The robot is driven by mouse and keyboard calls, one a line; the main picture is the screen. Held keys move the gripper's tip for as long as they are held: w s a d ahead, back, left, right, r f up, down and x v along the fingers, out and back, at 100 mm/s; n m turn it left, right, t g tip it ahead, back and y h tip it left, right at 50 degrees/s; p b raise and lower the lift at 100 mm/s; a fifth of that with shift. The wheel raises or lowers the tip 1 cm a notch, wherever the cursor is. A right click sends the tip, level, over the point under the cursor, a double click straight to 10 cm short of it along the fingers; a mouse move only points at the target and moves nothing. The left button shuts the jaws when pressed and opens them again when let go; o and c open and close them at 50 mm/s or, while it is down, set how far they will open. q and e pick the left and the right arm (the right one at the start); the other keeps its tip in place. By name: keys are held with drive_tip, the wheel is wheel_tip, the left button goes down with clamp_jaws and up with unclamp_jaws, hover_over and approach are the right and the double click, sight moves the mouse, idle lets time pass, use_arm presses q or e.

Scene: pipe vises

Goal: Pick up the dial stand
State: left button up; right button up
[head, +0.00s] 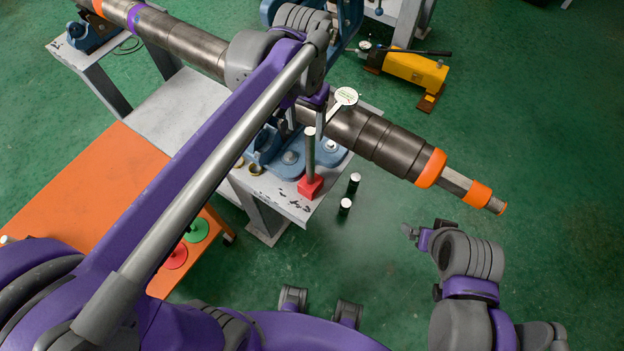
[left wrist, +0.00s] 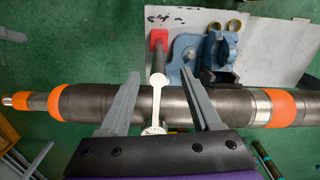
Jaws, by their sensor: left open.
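The dial stand (head: 310,187) has a red block base, a grey upright post and a white dial at its upper end. It stands upright near the corner of the grey metal table. In the left wrist view the dial stand (left wrist: 158,38) reaches from its red base at the top down between the fingers. My left gripper (head: 306,120) is open above the pipe, close to the top of the stand. In the left wrist view this gripper (left wrist: 160,75) has its fingers on either side of the white dial arm, with gaps. My right gripper (head: 414,235) is low at right, its jaw state unclear.
A long dark pipe (head: 375,140) with orange bands runs behind the stand, held in a blue vise (head: 325,155). Two small dark cylinders (head: 354,183) show beside the table. A yellow pump (head: 412,70) is on the green floor. An orange tabletop (head: 80,190) is at left.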

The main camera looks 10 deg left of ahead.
sight(310, 131)
use_arm(q)
drive_tip(key=f, duration=0.2)
drive_tip(key=w+f, duration=0.1)
drive_tip(key=f, duration=0.2)
drive_tip(key=shift+w+d+f, duration=0.15)
drive_tip(key=shift+d+f, duration=0.2)
drive_tip(key=shift+f, duration=0.2)
clamp_jaws()
idle(1.0)
